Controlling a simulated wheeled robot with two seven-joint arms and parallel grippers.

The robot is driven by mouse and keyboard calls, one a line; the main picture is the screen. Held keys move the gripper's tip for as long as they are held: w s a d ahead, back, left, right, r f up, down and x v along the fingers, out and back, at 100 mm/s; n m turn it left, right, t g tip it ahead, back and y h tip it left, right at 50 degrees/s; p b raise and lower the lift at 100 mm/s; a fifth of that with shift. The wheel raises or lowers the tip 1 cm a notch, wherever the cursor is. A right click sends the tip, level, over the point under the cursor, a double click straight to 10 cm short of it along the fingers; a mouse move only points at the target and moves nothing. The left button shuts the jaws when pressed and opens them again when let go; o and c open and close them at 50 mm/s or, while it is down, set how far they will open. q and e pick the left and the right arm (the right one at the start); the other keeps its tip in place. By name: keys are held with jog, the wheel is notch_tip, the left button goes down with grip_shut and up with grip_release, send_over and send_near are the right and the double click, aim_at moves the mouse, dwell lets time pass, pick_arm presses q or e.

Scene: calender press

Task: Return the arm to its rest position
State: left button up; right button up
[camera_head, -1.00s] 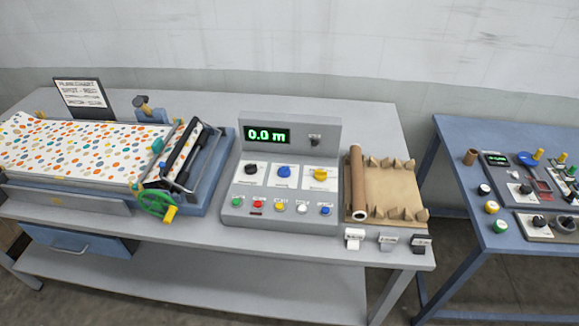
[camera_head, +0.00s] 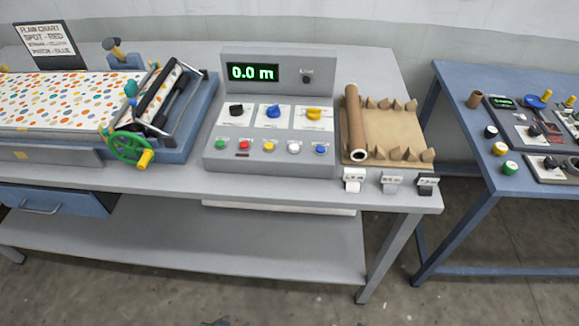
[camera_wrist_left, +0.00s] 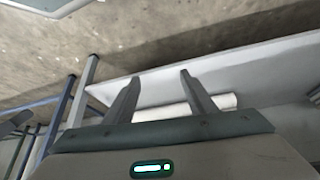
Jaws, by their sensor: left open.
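My left gripper (camera_wrist_left: 161,74) shows in the left wrist view with its two fingers apart and nothing between them. Behind the fingers are a pale flat surface and a white cylinder-like piece (camera_wrist_left: 180,109), which I cannot identify for certain. Neither gripper shows in the head view, and my right gripper is in no view.
A grey bench (camera_head: 385,75) carries a press with dotted sheet (camera_head: 60,97), a green handwheel (camera_head: 128,147), a control console (camera_head: 270,155) reading 0.0 m, and a cardboard roll (camera_head: 354,120) on a brown cradle. A blue table (camera_head: 450,95) stands right, across a floor gap.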

pick_arm(q)
jog(key=s+d+f+b, duration=0.1)
jog(key=f+b, duration=0.2)
jog(key=f, duration=0.6)
jog(key=s+d+f+t+b, duration=0.1)
jog(key=f+b, duration=0.3)
jog(key=f, duration=0.6)
jog(key=shift+s+f+t+h, duration=0.3)
jog(key=shift+s+h, duration=0.1)
jog(key=shift+s, duration=0.3)
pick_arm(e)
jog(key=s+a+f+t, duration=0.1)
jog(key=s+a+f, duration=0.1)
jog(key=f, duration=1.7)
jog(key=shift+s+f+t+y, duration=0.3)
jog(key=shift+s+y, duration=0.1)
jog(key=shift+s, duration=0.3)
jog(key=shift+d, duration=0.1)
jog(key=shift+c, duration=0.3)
